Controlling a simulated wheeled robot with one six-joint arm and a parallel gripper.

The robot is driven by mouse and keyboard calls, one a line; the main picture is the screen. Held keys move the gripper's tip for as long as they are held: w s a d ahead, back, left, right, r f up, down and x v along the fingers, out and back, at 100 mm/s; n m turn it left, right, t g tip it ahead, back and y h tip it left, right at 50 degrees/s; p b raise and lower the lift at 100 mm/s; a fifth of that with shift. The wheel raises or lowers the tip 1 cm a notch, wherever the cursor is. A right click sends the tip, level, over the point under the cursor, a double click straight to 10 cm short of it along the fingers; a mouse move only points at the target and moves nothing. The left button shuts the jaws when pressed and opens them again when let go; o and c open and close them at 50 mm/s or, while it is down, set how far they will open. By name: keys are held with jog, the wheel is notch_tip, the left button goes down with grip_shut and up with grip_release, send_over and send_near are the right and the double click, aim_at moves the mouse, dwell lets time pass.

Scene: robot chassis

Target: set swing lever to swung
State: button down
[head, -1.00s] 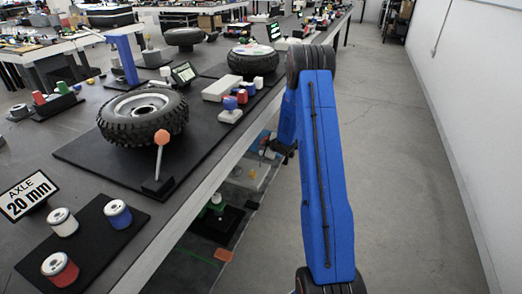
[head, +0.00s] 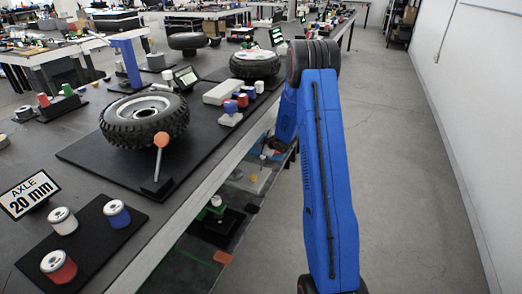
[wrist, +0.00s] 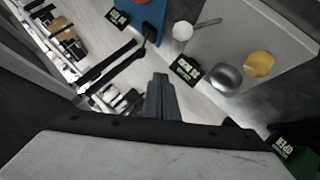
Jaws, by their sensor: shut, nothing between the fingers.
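A lever with an orange knob (head: 161,140) stands nearly upright on a black mat on the tabletop in the head view, in front of a large tyre. In the wrist view a pale round knob (wrist: 182,31) with a thin grey rod lies at the edge of a grey plate. I cannot tell which is the swing lever. My gripper (wrist: 160,82) is shut and empty in the wrist view, pointing away from the camera and apart from the pale knob. In the head view its dark end (head: 278,144) hangs beside the table edge, partly hidden by my arm.
The tyre (head: 145,122) and several coloured cylinders stand on the table. A lower shelf holds a grey plate (head: 252,180) and an orange block (head: 222,257). The wrist view shows a metallic dome (wrist: 227,77), a yellow disc (wrist: 259,64) and dark labels. The aisle floor (head: 390,190) is clear.

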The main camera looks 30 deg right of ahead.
jog(key=v, duration=0.7)
jog(key=shift+d+r, duration=0.2)
jog(key=shift+r, duration=0.4)
jog(key=shift+s, duration=0.15)
